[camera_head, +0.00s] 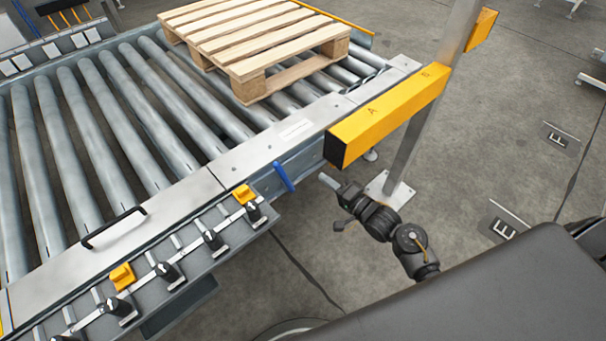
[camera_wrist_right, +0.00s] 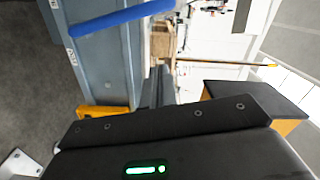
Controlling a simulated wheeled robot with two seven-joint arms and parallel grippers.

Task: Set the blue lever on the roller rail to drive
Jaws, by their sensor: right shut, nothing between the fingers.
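The blue lever (camera_head: 284,177) is a short bar on the outer side face of the roller rail (camera_head: 295,129), slanting down to the right in the head view. In the right wrist view the blue lever (camera_wrist_right: 120,18) crosses the top left, in front of the grey-blue rail side. My right gripper (camera_head: 328,182) is shut and empty. Its tip is to the right of the lever, with a visible gap between them. White labels (camera_wrist_right: 70,56) sit on the rail side near the lever, too small to read. My left gripper is not in view.
A yellow beam (camera_head: 388,116) on a grey post (camera_head: 412,130) stands just above and right of my right gripper. A wooden pallet (camera_head: 250,40) rests on the rollers (camera_head: 120,125). Clamps with black knobs (camera_head: 213,240) line the rail's near edge. Floor to the right is mostly clear.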

